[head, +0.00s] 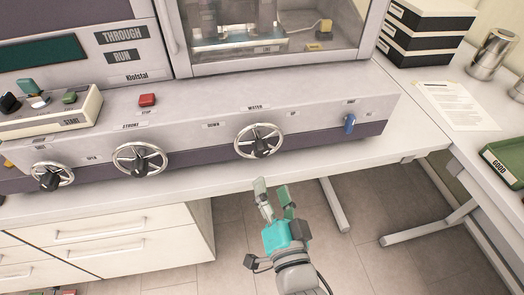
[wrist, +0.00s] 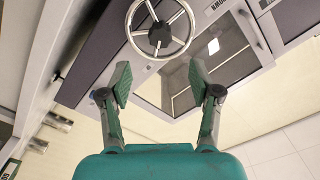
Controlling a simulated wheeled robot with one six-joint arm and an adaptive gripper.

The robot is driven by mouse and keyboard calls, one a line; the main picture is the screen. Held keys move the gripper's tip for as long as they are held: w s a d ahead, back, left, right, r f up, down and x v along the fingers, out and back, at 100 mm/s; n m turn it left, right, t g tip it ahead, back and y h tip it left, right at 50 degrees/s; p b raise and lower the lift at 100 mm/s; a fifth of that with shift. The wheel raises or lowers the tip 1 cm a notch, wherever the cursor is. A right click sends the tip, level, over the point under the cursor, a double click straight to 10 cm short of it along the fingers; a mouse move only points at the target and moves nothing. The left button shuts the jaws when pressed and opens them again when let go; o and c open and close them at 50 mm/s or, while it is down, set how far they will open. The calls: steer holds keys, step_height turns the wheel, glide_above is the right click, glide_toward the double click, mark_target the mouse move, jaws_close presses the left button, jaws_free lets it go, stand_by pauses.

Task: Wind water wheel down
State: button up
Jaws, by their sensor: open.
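In the wrist view a wheel (wrist: 160,30), seemingly the same one, shows at the top beyond my open fingers (wrist: 159,75). Nothing is between the fingers.
Two similar wheels, the stroke wheel (head: 139,159) and one farther left (head: 52,176), sit on the same panel. The white bench edge (head: 215,187) runs below the panel.

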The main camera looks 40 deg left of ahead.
mark_target(262, 154)
steer(key=shift+m, duration=0.3)
steer(key=x, duration=1)
steer(key=shift+w+a, duration=0.2)
steer(key=shift+a, duration=0.1)
steer(key=c, duration=1.1)
